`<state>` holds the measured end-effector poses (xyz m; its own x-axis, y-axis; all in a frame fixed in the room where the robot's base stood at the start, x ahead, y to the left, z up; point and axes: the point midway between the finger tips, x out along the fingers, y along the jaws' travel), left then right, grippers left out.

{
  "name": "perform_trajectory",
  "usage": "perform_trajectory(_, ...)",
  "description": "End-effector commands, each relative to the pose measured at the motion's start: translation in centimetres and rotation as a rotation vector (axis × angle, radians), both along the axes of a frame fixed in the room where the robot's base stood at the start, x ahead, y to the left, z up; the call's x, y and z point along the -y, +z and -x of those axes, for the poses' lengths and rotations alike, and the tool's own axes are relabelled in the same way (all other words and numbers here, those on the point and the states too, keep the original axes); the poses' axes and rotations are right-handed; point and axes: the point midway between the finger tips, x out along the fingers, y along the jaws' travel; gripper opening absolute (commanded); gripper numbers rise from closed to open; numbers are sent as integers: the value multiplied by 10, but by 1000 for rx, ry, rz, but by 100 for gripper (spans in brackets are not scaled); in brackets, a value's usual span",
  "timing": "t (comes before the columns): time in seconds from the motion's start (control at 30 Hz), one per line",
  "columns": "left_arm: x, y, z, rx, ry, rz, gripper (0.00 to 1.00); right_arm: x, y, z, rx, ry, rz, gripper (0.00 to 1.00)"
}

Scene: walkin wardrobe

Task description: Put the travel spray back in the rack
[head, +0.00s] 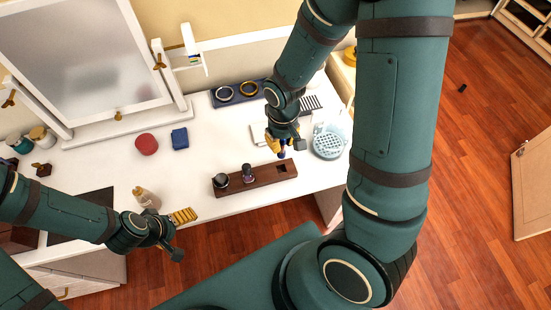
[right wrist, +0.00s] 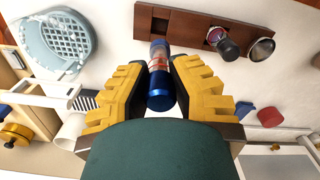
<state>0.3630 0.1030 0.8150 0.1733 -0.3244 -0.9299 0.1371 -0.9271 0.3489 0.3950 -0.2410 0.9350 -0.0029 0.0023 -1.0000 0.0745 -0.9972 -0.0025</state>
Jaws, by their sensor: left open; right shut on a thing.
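The travel spray (right wrist: 158,75) is a slim tube with blue ends and a clear, red-marked middle. My right gripper (right wrist: 158,80) is shut on it, one yellow finger on each side. In the head view my right gripper (head: 280,146) hangs just behind the right end of the brown rack (head: 236,184), and the blue spray (head: 282,154) shows below its fingers. The rack holds two dark-topped bottles and has an empty square hole at its right end. It also shows in the right wrist view (right wrist: 185,26). My left gripper (head: 184,216) is open and empty near the table's front edge.
A beige bottle (head: 146,198) stands beside my left gripper. A light blue basket (head: 328,142) is right of the rack. A dark tray (head: 238,93) with rings, a red round item (head: 146,144) and a blue box (head: 180,138) lie farther back.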

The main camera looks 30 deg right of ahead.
Motion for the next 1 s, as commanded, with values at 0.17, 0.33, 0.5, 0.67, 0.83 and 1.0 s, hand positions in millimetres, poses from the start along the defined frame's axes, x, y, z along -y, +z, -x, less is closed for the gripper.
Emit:
perform_trajectory(0.17,0,-8,3,-6,-4,2,84,1,-33,2,-7,-1,2,0)
perform_trajectory(0.33,1,-13,5,-10,-8,2,84,0,-56,1,-4,-1,1,0)
perform_trajectory(0.5,1,-15,5,-11,-10,3,84,0,-66,1,-3,-1,0,0)
perform_trajectory(0.67,1,-20,7,-15,-12,4,84,0,-88,1,-6,0,1,0)
perform_trajectory(0.83,1,-22,8,-17,-14,4,84,0,-98,0,-2,-1,0,0)
perform_trajectory(1.0,2,-21,8,-17,-14,4,84,0,-97,0,-1,-1,0,0)
